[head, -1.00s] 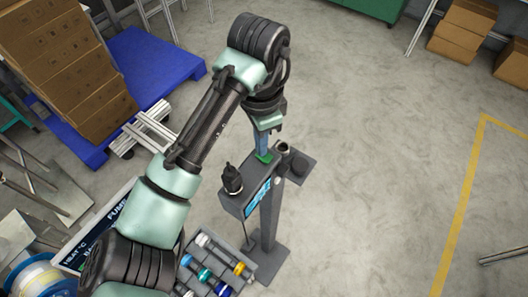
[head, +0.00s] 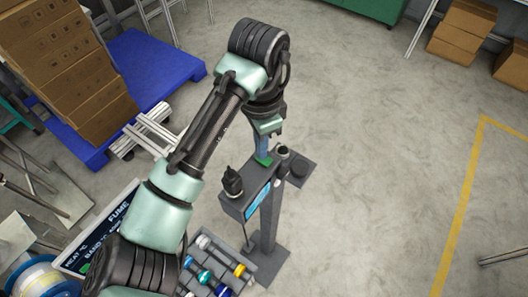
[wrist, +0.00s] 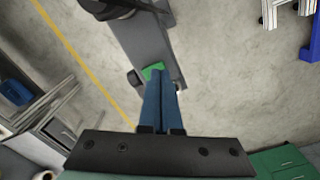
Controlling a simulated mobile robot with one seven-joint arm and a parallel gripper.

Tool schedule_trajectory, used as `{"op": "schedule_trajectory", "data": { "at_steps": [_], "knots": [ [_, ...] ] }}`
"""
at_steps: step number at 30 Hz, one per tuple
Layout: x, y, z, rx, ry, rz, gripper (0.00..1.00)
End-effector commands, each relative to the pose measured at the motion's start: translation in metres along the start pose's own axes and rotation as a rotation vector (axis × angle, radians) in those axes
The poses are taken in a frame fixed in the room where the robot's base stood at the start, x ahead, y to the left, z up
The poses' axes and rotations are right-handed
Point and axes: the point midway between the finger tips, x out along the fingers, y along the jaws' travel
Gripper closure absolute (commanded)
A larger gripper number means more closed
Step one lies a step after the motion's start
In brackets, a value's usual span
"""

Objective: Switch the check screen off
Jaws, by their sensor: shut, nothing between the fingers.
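The check screen is a dark grey box (head: 234,206) on a post, with a lit blue display (head: 257,200) on its side. A green switch-like piece (head: 263,161) sits at the far end of its top, and also shows in the wrist view (wrist: 152,71). My gripper (head: 263,153) points down there with its blue fingers together and empty. In the wrist view the fingertips (wrist: 160,80) overlap the green piece's edge; I cannot tell whether they touch it.
A black knob-like part (head: 232,181) stands on the box's near end. A dark cylinder (head: 283,152) is just right of the fingers. A tray (head: 262,268) of coloured-ended tubes lies below. Cartons on a blue pallet (head: 150,60) stand back left.

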Motion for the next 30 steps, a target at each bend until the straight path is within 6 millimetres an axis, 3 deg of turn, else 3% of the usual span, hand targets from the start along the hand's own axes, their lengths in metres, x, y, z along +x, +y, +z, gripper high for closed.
{"op": "schedule_trajectory", "data": {
  "at_steps": [19, 30],
  "knots": [
    [-0.057, 0.0, -0.001, 0.002, 0.002, -0.002, 1.0],
    [-0.059, 0.0, 0.0, 0.001, 0.001, -0.002, 1.0]
  ]
}}
